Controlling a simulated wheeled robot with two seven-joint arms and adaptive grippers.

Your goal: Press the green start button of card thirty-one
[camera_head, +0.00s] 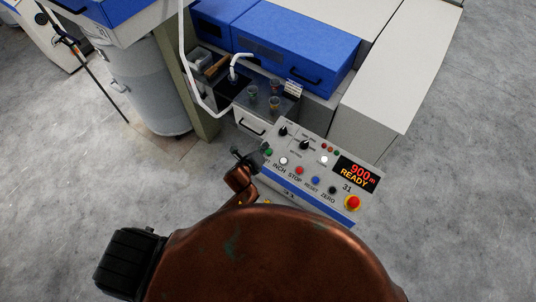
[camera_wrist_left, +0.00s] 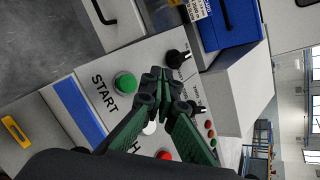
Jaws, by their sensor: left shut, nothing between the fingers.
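The control panel of card thirty-one (camera_head: 315,190) is a sloped light grey box with a blue front strip, marked 31. Its green start button (camera_head: 267,152) is at the panel's left end, and in the left wrist view the green button (camera_wrist_left: 125,83) shows whole beside the word START. My left gripper (camera_head: 256,158) is shut and empty at the panel's left end, close to the button. In the left wrist view its fingertips (camera_wrist_left: 160,82) appear just right of the button, over the panel. I cannot tell their height above it. My right gripper is not in view.
White, red, blue and black buttons follow the green one, then a red emergency stop (camera_head: 352,202). The display (camera_head: 356,173) reads 900 and READY. Black knobs (camera_head: 304,145) stand behind the buttons. A shelf with cups (camera_head: 275,103) and a grey can (camera_head: 145,85) are farther back.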

